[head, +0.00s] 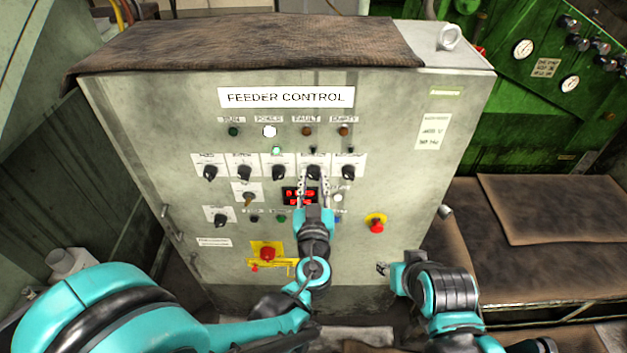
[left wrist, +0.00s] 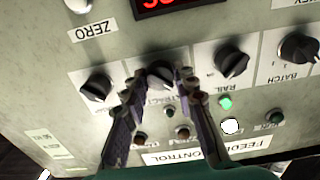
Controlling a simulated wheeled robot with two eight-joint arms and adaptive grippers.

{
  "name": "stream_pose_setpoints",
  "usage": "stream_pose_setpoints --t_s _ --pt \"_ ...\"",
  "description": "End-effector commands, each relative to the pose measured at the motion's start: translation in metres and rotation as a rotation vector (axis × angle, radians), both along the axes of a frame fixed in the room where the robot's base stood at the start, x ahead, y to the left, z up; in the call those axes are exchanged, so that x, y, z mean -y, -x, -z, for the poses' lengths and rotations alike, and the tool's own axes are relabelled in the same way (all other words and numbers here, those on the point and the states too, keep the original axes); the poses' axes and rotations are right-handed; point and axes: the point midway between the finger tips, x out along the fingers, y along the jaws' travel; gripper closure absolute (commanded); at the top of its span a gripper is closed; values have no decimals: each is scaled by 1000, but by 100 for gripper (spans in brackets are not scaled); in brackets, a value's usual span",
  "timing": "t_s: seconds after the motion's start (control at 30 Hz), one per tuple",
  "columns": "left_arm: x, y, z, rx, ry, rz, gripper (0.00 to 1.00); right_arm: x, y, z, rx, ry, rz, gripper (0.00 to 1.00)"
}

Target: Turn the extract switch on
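The extract switch is a black rotary knob (head: 313,172) on the grey feeder control panel (head: 150,130). In the left wrist view, which shows the panel upside down, the knob (left wrist: 160,75) sits above a partly covered label ending in "TRACT". My left gripper (head: 313,183) reaches up to the panel. Its two fingers are spread, one on each side of the knob, and the left wrist view shows them too (left wrist: 162,78). I cannot tell whether they touch it. My right gripper (head: 383,268) is low, right of centre, and its fingers are hardly visible.
Neighbouring knobs sit close on both sides, rail (left wrist: 232,60) and another black one (left wrist: 96,88). A red display (head: 291,196) lies just below the switch. A yellow-backed red button (head: 267,253) and a red emergency button (head: 376,224) sit lower. A green machine (head: 545,100) stands at right.

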Motion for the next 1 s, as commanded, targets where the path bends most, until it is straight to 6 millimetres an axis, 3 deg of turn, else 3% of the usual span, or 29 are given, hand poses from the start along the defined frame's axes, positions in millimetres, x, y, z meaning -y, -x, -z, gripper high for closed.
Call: stream_pose_setpoints --t_s 0.47,1.0 --pt "0 0 0 0 -54 0 100 0 0 2 0 0 0 60" --pt "-1 0 0 0 -488 0 100 0 0 10 0 0 0 60"
